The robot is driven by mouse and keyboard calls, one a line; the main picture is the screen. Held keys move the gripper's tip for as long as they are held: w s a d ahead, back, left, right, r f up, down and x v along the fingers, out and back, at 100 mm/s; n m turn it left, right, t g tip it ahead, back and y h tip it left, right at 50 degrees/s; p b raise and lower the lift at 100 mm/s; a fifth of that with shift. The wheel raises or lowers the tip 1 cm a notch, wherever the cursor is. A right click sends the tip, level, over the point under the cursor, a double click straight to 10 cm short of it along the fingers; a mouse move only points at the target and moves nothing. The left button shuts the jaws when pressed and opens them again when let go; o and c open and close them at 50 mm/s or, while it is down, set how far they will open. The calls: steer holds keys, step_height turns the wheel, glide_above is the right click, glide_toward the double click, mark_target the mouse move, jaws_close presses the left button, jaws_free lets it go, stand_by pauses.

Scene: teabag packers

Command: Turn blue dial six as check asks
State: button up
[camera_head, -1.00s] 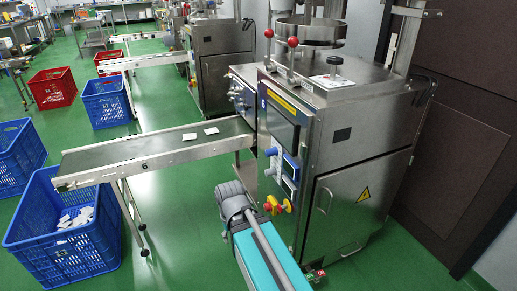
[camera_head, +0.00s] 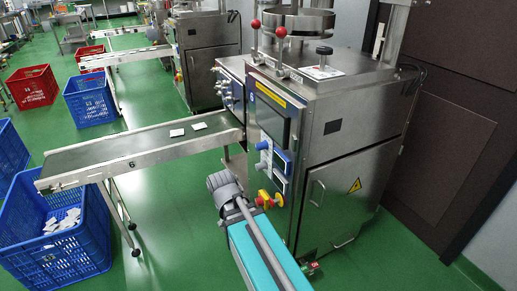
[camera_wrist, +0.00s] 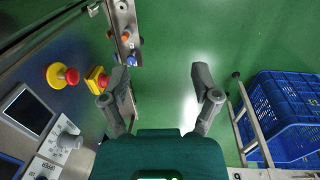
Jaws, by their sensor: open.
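The steel machine (camera_head: 335,110) stands ahead, with a blue-edged control panel on its left-facing front. In the wrist view a grey-white dial (camera_wrist: 68,141) sits on a white plate at the left. A dark display (camera_wrist: 28,110) is beside it. My gripper (camera_wrist: 160,75) is open and empty, right of that dial and apart from it. No check sign is readable.
A red-and-yellow stop button (camera_wrist: 62,75) and a yellow-red switch (camera_wrist: 98,80) are near my left finger; the switch is very close. A conveyor (camera_head: 110,155) marked 6 extends left. A blue crate (camera_head: 60,265) stands under its end. Green floor is free between.

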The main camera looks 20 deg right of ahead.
steer(key=w+d+f+n+h+b, duration=0.1)
steer(key=w+d+n+h+b, duration=0.2)
steer(key=w+d+h, duration=0.3)
steer(key=n+h+b, duration=0.6)
steer(key=h, duration=0.5)
glide_toward(256, 147)
steer(key=a, duration=0.3)
steer(key=shift+s+d+r+t, duration=0.2)
steer(key=shift+s+d+t, duration=0.1)
steer(key=shift+s, duration=0.1)
steer(key=d, duration=1.3)
steer(key=shift+w+d, duration=0.2)
steer(key=shift+d, duration=0.15)
jaws_close()
